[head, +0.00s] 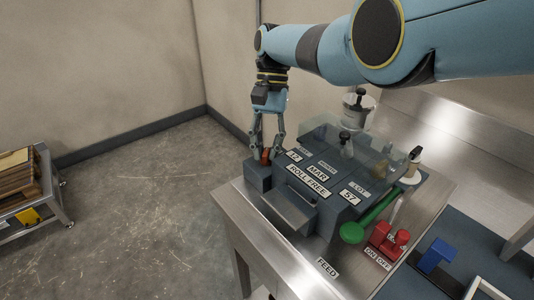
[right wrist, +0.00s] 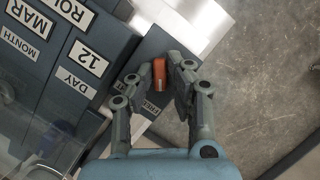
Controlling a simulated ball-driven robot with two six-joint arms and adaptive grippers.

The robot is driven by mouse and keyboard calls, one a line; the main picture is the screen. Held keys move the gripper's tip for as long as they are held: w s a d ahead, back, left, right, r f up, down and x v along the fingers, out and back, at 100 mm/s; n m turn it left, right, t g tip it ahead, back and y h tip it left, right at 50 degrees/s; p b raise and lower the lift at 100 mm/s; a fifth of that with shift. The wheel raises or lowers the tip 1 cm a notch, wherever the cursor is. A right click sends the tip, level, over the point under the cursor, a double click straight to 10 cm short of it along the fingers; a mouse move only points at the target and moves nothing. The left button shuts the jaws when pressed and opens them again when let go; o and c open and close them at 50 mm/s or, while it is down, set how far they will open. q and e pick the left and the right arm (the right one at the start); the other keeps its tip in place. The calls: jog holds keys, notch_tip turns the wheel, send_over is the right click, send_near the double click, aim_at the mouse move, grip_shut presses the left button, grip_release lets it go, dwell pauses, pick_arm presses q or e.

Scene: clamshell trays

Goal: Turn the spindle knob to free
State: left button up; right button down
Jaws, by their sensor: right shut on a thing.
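The spindle knob (head: 265,156) is a small orange piece on top of a dark grey block (head: 256,176) at the left end of the machine. My right gripper (head: 266,152) points down over this block with its fingers around the knob, shut on it. In the right wrist view the knob (right wrist: 159,74) sits between the two fingers of the gripper (right wrist: 160,80). A small label that seems to read FREE (right wrist: 152,106) lies beside the knob, partly covered by a finger. My left gripper is not in view.
The grey machine carries label plates such as ROLL FREE (head: 308,179) and a clear cover (head: 322,131). A green lever (head: 352,232) and red switch (head: 380,240) stand to its right on the steel table (head: 235,207). A blue block (head: 436,255) lies farther right. A low cart (head: 40,205) stands far left.

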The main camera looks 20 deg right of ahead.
jog(key=shift+f+n+h+b, duration=0.1)
jog(key=shift+n+h+b, duration=0.25)
jog(key=shift+n, duration=0.15)
jog(key=c, duration=1.3)
grip_release()
jog(key=v, duration=0.7)
jog(key=shift+w+r, duration=0.15)
jog(key=shift+r, duration=0.15)
